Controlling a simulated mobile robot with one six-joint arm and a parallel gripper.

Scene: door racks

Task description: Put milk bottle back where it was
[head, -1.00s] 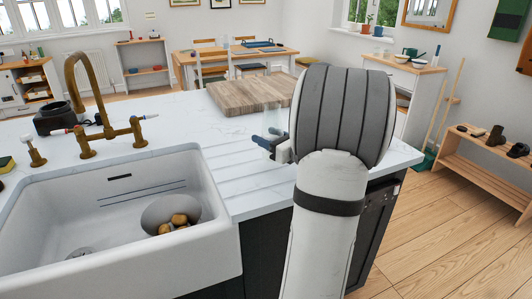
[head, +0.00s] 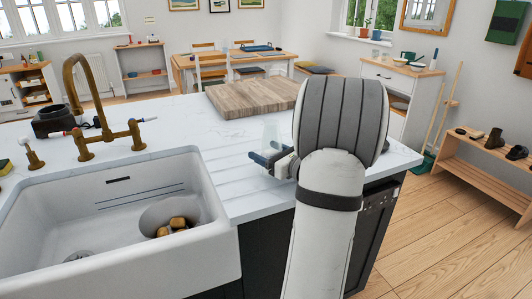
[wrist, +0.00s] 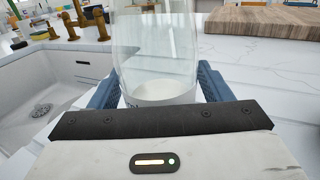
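The milk bottle is clear glass with white in its lower part. It fills the middle of the wrist view (wrist: 158,50), between the blue fingers. In the head view it shows only faintly, above the fingers and beside my wrist. My gripper (head: 268,160) is over the ribbed right part of the white worktop. Its two fingers also show in the wrist view (wrist: 158,88), one along each side of the bottle and seemingly touching it. The bottle looks upright. Whether its base touches the worktop is hidden.
A wooden chopping board (head: 250,98) lies on the worktop (head: 190,118) behind the gripper. The white sink (head: 95,220) is to the left, with a bowl (head: 158,211) holding potato-like items. A brass tap (head: 100,130) stands behind the sink. The worktop between sink and board is mostly clear.

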